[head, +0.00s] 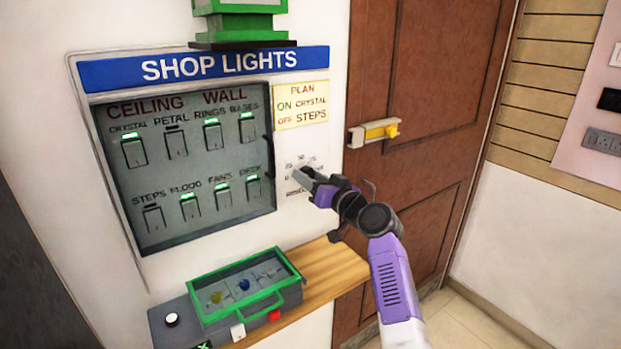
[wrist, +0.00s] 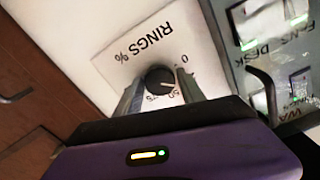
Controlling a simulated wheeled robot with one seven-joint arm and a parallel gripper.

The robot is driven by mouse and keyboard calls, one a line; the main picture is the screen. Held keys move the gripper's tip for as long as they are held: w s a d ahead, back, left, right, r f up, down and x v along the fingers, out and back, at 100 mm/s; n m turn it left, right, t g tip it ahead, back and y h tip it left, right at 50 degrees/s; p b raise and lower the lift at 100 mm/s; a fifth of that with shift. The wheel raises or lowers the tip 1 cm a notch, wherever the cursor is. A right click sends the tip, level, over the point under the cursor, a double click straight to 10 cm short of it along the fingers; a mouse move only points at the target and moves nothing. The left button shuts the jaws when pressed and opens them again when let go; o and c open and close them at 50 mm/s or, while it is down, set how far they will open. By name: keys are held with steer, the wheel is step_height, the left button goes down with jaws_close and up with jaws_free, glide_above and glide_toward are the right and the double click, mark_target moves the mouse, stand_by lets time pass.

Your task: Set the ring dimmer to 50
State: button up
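The ring dimmer is a round dark knob (wrist: 160,78) on a white plate marked "RINGS %", which appears upside down in the wrist view. Its scale shows a 0 and part of a 50; the pointer setting is too small to read surely. My gripper (wrist: 162,80) has its two fingers apart, one on each side of the knob. I cannot tell whether they touch it. In the head view my gripper (head: 308,175) is at the dial, right of the switch panel, and hides the knob.
The grey switch panel (head: 187,205) with several switches and green lights is left of the dial, with a dark handle at its edge. Below are a wooden shelf (head: 335,263) and a green-framed box (head: 245,287). A brown door (head: 420,130) with a yellow latch (head: 381,129) is at right.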

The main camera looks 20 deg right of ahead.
jaws_close()
steer(key=shift+m, duration=4.9)
steer(key=shift+o, duration=2.1)
jaws_free()
